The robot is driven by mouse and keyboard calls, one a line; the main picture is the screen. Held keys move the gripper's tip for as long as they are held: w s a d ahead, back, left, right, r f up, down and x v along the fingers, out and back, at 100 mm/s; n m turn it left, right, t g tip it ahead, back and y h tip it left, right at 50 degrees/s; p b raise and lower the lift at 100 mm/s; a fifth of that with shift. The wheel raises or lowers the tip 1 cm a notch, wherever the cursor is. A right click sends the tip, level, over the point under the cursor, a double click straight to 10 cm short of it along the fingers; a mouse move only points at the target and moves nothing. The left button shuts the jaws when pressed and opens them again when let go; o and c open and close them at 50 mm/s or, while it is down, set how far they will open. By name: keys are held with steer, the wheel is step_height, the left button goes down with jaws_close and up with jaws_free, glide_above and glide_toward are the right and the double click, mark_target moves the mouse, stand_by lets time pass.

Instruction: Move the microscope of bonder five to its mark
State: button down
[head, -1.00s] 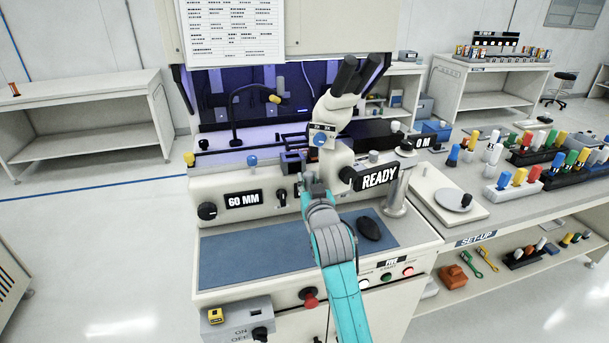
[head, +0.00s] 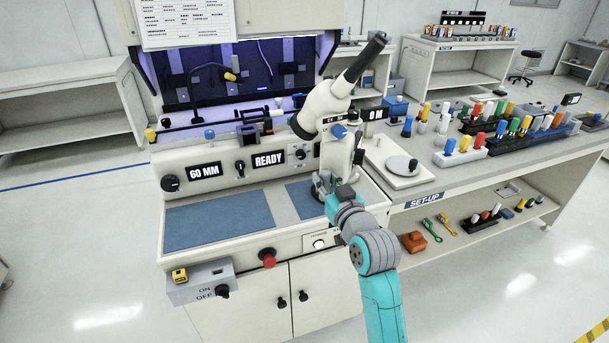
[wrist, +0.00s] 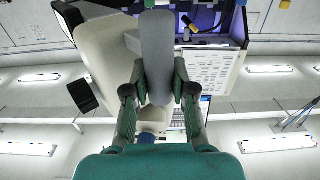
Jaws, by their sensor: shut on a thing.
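The microscope (head: 325,106) is a cream body with a dark eyepiece tube slanting up to the right, over the right part of the bonder (head: 215,195). My gripper (head: 326,184) is low in front of the microscope, at the bonder's right side. In the wrist view my gripper (wrist: 158,84) is shut on a grey upright handle (wrist: 157,45), with the cream microscope body (wrist: 108,60) just behind to the left. In the head view the handle is mostly hidden by my gripper. I cannot make out the mark.
Displays read 60 MM (head: 205,170) and READY (head: 268,160). A blue mat (head: 220,218) lies on the bonder's front deck. A switch box (head: 200,284) juts out at front left. The set-up bench (head: 425,192) with several coloured pegs stands close on the right. The floor in front is clear.

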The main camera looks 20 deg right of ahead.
mark_target(348, 172)
steer(key=s+d, duration=0.1)
steer(key=d, duration=0.1)
steer(key=s+d, duration=0.1)
steer(key=d, duration=0.1)
steer(key=s+d, duration=0.1)
steer(key=d, duration=0.1)
steer(key=shift+s+d, duration=0.3)
steer(key=shift+s, duration=0.1)
steer(key=s+d+n+g+y, duration=0.1)
steer(key=s+d+n+y, duration=0.2)
steer(key=d+y, duration=0.4)
steer(key=shift+d+n, duration=0.8)
steer(key=shift+d, duration=1.35)
steer(key=shift+s, duration=0.1)
steer(key=c, duration=1.2)
jaws_free()
steer(key=v, duration=1.2)
steer(key=shift+r, duration=0.2)
